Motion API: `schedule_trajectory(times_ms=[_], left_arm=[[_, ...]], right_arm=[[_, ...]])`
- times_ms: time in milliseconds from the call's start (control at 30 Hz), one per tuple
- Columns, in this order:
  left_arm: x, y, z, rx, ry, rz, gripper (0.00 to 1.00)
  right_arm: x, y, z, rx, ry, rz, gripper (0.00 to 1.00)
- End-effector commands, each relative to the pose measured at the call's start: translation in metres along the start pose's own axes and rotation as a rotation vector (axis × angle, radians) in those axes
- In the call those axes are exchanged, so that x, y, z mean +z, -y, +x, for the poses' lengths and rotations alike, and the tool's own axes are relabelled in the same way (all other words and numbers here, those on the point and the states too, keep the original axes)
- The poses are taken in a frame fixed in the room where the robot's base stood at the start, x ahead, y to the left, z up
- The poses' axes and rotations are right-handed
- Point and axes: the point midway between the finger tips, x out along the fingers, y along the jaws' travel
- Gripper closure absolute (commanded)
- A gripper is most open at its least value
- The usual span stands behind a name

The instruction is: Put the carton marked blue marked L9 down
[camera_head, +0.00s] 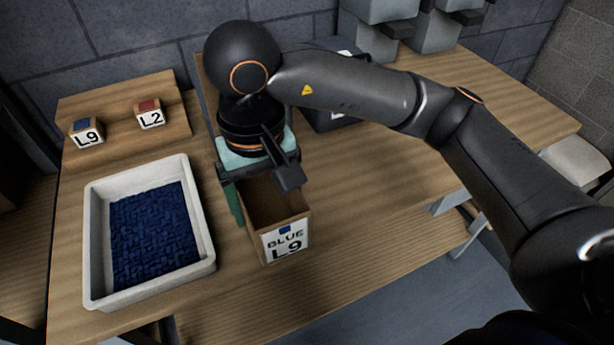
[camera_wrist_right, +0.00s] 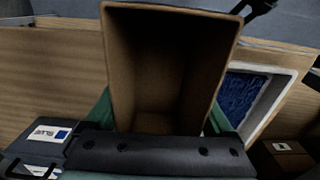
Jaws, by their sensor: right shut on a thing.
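The carton (camera_head: 286,242) marked "BLUE L9" with a blue square is an open-topped brown box with a white label on its front. My right gripper (camera_head: 262,178) is at its back end and shut on it. In the right wrist view the carton (camera_wrist_right: 170,60) fills the middle, between green finger parts, and its inside looks empty. It looks roughly upright. I cannot tell whether its base touches the table. My left gripper is not in view in the head view.
A white tray (camera_head: 207,255) of blue tiles (camera_head: 155,235) stands left of the carton. Behind it, blocks marked L9 (camera_head: 86,132) and L2 (camera_head: 150,115) sit on a wooden stand. A dark bin (camera_head: 335,118) is behind my arm. The wooden table (camera_head: 385,200) is clear to the right.

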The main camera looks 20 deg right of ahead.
Motion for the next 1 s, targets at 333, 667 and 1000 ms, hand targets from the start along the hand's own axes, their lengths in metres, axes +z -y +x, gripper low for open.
schedule_trajectory(times_ms=[333,667,1000], left_arm=[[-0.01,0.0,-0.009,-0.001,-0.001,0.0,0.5],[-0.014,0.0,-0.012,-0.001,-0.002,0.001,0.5],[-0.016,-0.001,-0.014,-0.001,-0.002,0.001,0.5]], right_arm=[[-0.071,-0.045,0.039,0.002,0.007,0.008,1.0],[-0.101,-0.061,0.083,0.0,0.002,0.001,1.0],[-0.108,-0.066,0.118,0.0,0.006,0.001,1.0]])
